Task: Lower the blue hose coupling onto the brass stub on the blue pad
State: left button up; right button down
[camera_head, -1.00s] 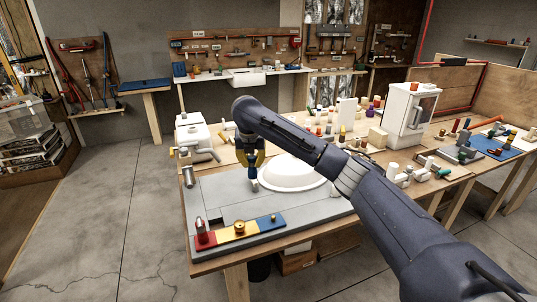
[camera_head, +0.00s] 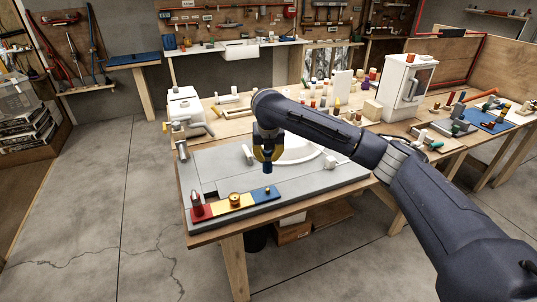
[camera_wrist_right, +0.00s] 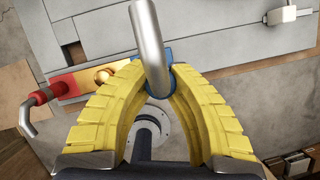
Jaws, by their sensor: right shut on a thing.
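My right gripper (camera_head: 267,151) has yellow fingers shut on the blue hose coupling (camera_head: 267,168), which hangs below the fingertips. The brass stub (camera_head: 267,189) stands on the blue pad (camera_head: 274,195) at the right end of a coloured strip. In the head view the coupling is above the stub with a small gap; depth alignment is unclear. In the right wrist view my right gripper (camera_wrist_right: 153,68) shows a metal tube (camera_wrist_right: 150,40) between its fingers, pointing to the top; blue shows behind it. The stub is hidden there. My left gripper is not in view.
The strip has a yellow pad with a brass fitting (camera_head: 235,199) and a red pad with a red coupling (camera_head: 197,203). Bottles and a white cabinet (camera_head: 408,87) stand at the back right.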

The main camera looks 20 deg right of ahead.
aim_at(268, 166)
jog(key=shift+f, duration=2.45)
jog(key=shift+f, duration=0.15)
jog(key=shift+f, duration=1.55)
jog(key=shift+f, duration=1.45)
dwell(1.8)
jog(key=c, duration=1.3)
grip_release()
